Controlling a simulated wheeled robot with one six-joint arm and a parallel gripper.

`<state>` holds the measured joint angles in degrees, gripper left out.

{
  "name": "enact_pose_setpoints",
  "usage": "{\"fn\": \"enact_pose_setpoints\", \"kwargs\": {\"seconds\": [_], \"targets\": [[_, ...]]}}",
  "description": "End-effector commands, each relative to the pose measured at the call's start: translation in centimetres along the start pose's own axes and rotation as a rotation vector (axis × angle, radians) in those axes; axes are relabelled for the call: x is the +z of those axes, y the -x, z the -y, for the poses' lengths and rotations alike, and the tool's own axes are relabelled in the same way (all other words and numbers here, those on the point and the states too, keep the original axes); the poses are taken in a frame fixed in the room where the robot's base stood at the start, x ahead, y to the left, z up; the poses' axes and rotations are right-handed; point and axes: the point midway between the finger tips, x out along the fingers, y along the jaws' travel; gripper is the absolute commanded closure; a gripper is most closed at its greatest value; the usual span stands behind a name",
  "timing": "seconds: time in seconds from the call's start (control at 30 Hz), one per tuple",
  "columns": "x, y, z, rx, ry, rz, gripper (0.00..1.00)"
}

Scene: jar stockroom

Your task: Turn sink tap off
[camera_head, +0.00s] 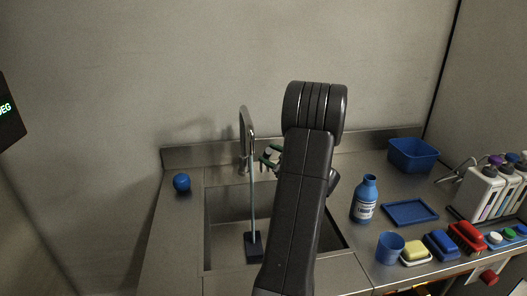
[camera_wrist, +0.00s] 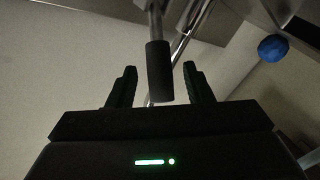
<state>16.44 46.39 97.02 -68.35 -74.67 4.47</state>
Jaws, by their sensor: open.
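The sink tap (camera_head: 243,128) is a tall curved metal spout at the back of the steel sink (camera_head: 228,207). A thin pale column, which looks like running water (camera_head: 252,195), drops from its spout to a dark blue block (camera_head: 254,248) in the basin. My gripper (camera_head: 267,160) is just right of the tap, partly hidden by my arm. In the wrist view my gripper (camera_wrist: 160,86) is open, with a dark cylindrical grip on a metal rod, seemingly the tap lever (camera_wrist: 159,70), between its fingers. Gaps show on both sides of the grip. Contact cannot be told.
A blue ball (camera_head: 181,182) sits left of the sink. The counter left of the sink is mostly clear.

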Motion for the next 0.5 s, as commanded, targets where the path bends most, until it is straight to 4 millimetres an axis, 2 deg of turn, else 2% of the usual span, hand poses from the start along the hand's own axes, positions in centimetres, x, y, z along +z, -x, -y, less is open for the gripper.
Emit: {"fn": "enact_pose_setpoints", "kwargs": {"seconds": [0.03, 0.2, 0.5], "targets": [[-0.1, -0.9, 0.1, -0.003, -0.001, -0.002, 0.54], [-0.1, -2.9, 0.0, -0.001, -0.001, -0.001, 0.54], [0.0, -3.6, 0.0, 0.000, -0.001, 0.000, 0.54]]}}
